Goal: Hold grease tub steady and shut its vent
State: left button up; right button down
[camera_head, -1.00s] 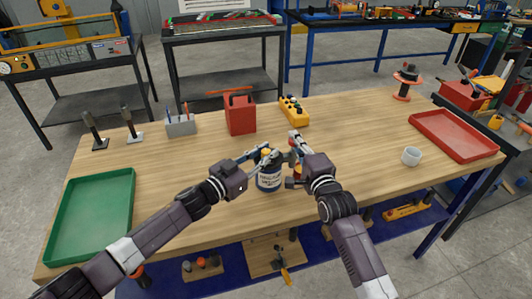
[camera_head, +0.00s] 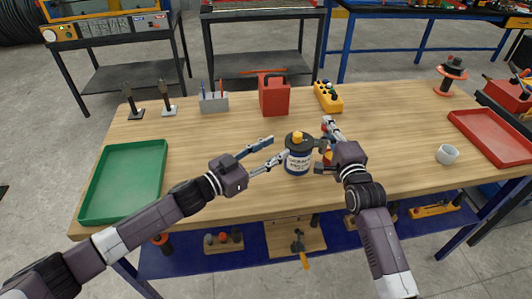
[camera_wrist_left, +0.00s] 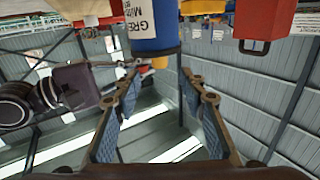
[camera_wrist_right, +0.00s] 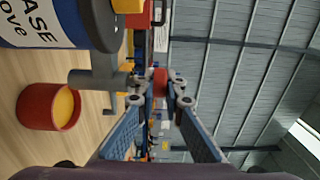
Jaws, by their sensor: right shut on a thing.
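The grease tub (camera_head: 298,162) stands upright on the bench, blue with a white label, a dark lid and a yellow cap (camera_head: 297,137). The left wrist view shows its blue body (camera_wrist_left: 152,25). My left gripper (camera_head: 275,149) is open and empty, its fingers pointing at the tub from the left, apart from it. My right gripper (camera_head: 329,125) is at the tub's right, shut on a small red piece (camera_wrist_right: 160,82) at its fingertips. Whether that piece joins the tub is unclear. A grey spout-like part (camera_wrist_right: 95,78) sticks out from the tub's side.
A small red cup with yellow inside (camera_wrist_right: 48,107) stands beside the tub. A red can (camera_head: 273,97) and yellow box (camera_head: 328,97) stand behind.

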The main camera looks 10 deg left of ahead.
pick_arm(q)
jog(key=v, duration=0.2)
jog(key=shift+s+a, duration=0.2)
pick_arm(e)
jog(key=c, duration=2)
grip_release()
jog(key=shift+o, duration=0.2)
jog(key=shift+s+f, duration=0.15)
